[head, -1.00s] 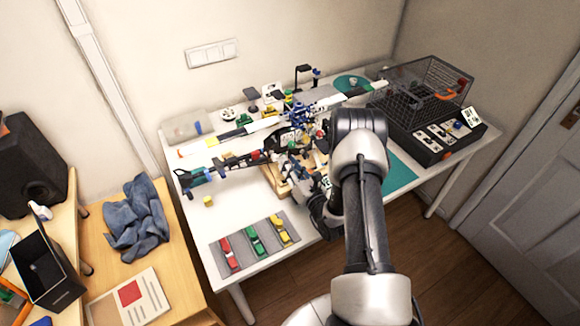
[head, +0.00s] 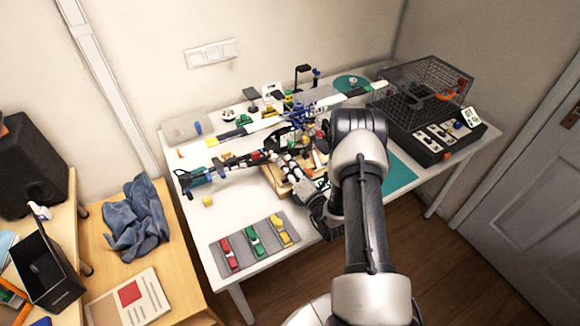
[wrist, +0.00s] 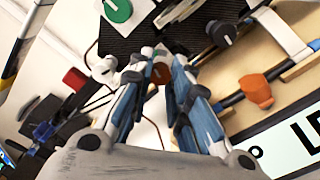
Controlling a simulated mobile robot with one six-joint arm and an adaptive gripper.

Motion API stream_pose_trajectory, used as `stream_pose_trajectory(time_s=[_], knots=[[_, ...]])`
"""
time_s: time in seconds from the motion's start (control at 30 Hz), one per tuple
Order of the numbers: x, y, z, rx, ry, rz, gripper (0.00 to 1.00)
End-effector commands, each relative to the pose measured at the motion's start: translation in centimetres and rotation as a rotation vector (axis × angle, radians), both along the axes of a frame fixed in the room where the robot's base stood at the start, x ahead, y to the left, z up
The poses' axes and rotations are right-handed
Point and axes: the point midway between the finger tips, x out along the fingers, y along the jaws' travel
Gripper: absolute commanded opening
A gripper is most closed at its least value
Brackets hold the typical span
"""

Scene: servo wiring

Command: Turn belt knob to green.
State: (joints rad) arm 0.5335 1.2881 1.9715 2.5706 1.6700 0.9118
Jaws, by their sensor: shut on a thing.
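My gripper (wrist: 160,66) reaches into the middle of the wrist view, its blue and white fingers closed on a small reddish-brown knob (wrist: 160,74). The fingertips hide much of this knob, so I cannot tell where it points. A green round dial (wrist: 118,9) with a pale pointer is at the top left of the wrist view. In the head view my gripper (head: 283,161) is low over the crowded middle of the white table (head: 245,205). The knob is too small and covered to make out there.
In the wrist view, a black knob (wrist: 222,34) is up right, an orange knob (wrist: 257,90) right and a red knob (wrist: 75,80) left. Bars and cables run close around the fingers.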

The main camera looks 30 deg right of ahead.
Motion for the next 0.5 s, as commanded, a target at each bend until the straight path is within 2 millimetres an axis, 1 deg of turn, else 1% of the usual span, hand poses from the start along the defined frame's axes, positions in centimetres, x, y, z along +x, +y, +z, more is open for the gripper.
stream_pose_trajectory(time_s=[0.4, 0.43, 0.5], knots=[[-0.01, -0.03, -0.01, 0.008, 0.000, -0.001, 0.00], [-0.01, -0.03, -0.01, 0.008, 0.000, -0.001, 0.18], [-0.01, -0.03, -0.01, 0.007, 0.000, -0.001, 0.23]])
